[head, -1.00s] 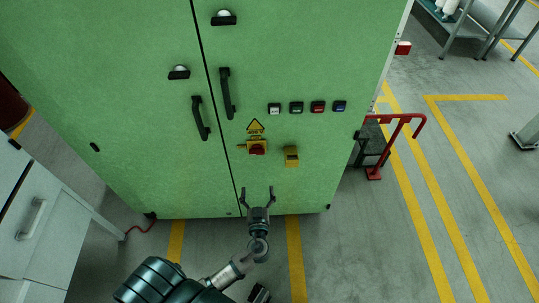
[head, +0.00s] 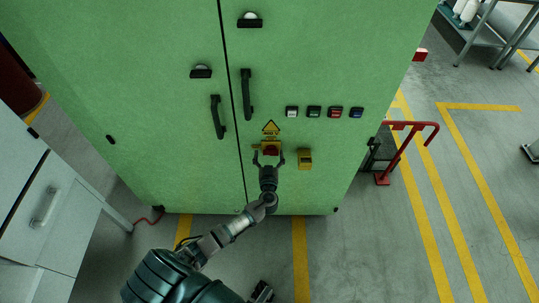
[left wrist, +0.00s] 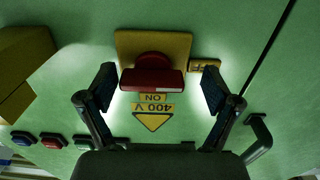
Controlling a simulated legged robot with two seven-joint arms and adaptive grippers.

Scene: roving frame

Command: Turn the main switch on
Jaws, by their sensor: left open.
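The main switch is a red rotary knob (head: 271,151) on a yellow plate on the green cabinet (head: 330,60), below a yellow triangular warning sign (head: 271,128). In the left wrist view the red knob (left wrist: 152,78) lies crosswise, with an "ON" label (left wrist: 153,98) on one side and an "OFF" label (left wrist: 203,66) beside the plate. My left gripper (head: 268,160) is open, its fingers on either side of the knob. In the left wrist view the fingers (left wrist: 158,88) show gaps to the knob on both sides. My right gripper is not clearly in view.
A yellow box (head: 305,159) sits right of the switch. Several small push buttons (head: 314,112) are above it. Two black door handles (head: 247,94) are up and left. A red rail (head: 410,127) stands right of the cabinet, and a white drawer unit (head: 55,205) stands left.

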